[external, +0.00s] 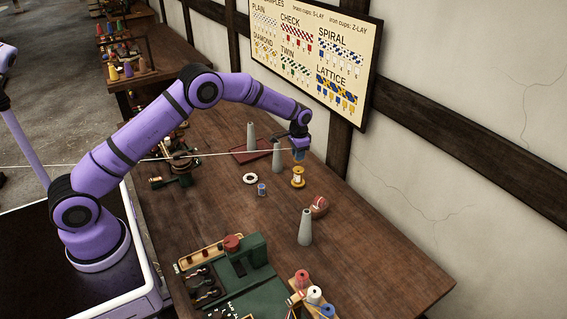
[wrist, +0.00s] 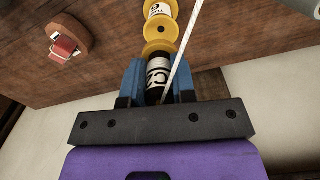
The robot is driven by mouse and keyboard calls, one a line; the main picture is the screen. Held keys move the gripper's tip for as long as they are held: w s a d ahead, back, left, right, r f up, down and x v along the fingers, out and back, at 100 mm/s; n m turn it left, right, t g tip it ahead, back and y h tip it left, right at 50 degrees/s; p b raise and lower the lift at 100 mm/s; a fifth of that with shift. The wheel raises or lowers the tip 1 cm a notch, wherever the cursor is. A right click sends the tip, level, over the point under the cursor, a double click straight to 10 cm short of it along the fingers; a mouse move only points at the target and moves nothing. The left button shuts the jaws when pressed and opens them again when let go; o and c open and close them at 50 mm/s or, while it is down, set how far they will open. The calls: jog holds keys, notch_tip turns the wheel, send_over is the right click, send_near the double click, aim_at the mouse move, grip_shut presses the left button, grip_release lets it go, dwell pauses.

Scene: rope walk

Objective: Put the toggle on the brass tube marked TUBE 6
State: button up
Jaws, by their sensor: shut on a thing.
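My gripper (external: 299,154) is above the table, just over a yellow flanged spool (external: 297,177). In the wrist view its blue fingers (wrist: 158,84) are shut on a dark cylinder (wrist: 153,94) with a white label bearing dark letters, only partly readable. I cannot tell if this is the toggle. Whether the two touch is unclear.
A taut pale cord (external: 215,155) runs from the left to my gripper. Grey cones (external: 305,229) stand on the table. A white ring (external: 250,179), a small blue cylinder (external: 262,190) and a brown round block (external: 319,207) lie nearby.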

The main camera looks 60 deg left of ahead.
jog(key=shift+w, duration=0.25)
jog(key=shift+f, duration=1.75)
jog(key=shift+f, duration=0.2)
jog(key=o, duration=0.9)
jog(key=shift+r, duration=0.1)
